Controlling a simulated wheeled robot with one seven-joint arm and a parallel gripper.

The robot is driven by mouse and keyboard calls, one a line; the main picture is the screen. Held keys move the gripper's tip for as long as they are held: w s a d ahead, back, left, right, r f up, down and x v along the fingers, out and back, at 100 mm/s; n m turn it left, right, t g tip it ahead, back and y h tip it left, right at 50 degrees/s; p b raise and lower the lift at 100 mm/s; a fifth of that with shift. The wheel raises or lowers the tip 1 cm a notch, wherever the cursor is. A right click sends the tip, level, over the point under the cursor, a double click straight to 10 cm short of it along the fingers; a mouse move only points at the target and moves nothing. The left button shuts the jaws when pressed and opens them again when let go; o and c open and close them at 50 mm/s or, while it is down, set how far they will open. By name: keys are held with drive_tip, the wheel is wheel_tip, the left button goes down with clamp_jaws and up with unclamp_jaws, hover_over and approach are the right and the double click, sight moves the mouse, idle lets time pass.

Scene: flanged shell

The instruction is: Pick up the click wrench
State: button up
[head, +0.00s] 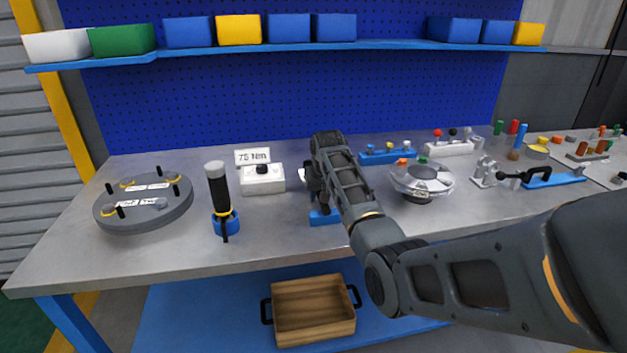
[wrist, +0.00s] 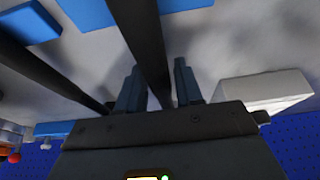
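My gripper (head: 318,185) is over the middle of the workbench, pointing down, above a small blue base (head: 322,218). The wrist view shows my two fingers (wrist: 160,88) on either side of a long dark bar, which looks like the click wrench (wrist: 142,42). A thin gap seems to show between the bar and the left finger, so the fingers look open around it. My arm hides most of this spot in the head view. A second dark bar (wrist: 45,70) runs slanted on the left in the wrist view.
A black cylinder with a pale top (head: 218,190) stands in a blue holder to the left. A white box (head: 263,180) with a 75 Nm sign is close by my gripper. A round grey plate (head: 115,218) is far left; a silver flanged shell (head: 420,182) is right.

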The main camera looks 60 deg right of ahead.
clamp_jaws()
drive_tip(key=shift+r, duration=0.75)
wheel_tip(320, 180, up, 3)
drive_tip(key=shift+w+d+f+b, duration=0.1)
drive_tip(key=shift+f+b, duration=0.05)
drive_tip(key=shift+b, duration=0.15)
drive_tip(key=s+d+r+b, duration=0.1)
drive_tip(key=s+d+r, duration=0.5)
drive_tip(key=s, duration=0.4)
drive_tip(key=shift+r, duration=0.5)
drive_tip(key=shift+c, duration=0.6)
unclamp_jaws()
clamp_jaws()
